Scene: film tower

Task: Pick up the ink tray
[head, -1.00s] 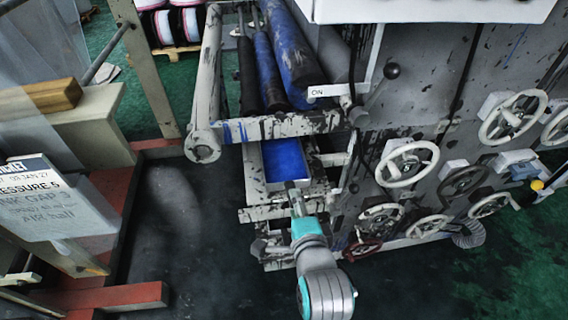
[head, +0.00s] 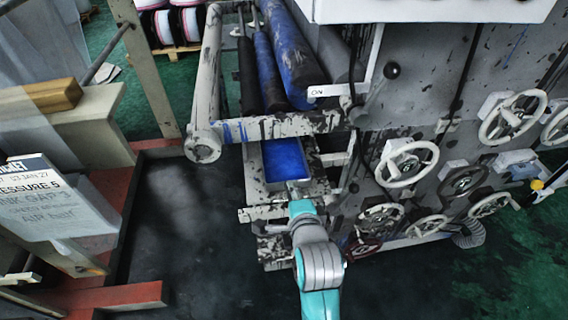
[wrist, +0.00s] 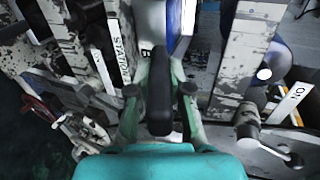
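The ink tray (head: 286,157), a shallow pale-rimmed tray with a bright blue inside, sits level in the lower end of the press frame, below the rollers, in the head view. My gripper (head: 294,188) is at the tray's near end, and its tip overlaps the near rim in the picture. The arm hides part of that end. In the wrist view, the fingers of my gripper (wrist: 159,92) stand on both sides of a dark upright shape. I cannot tell whether that shape is a handle or the finger pads, or whether the gripper is shut.
Handwheels (head: 409,162) and a lever (head: 378,88) stick out to the right. A red-edged platform with a sign (head: 55,210) stands left. Dark floor between is clear.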

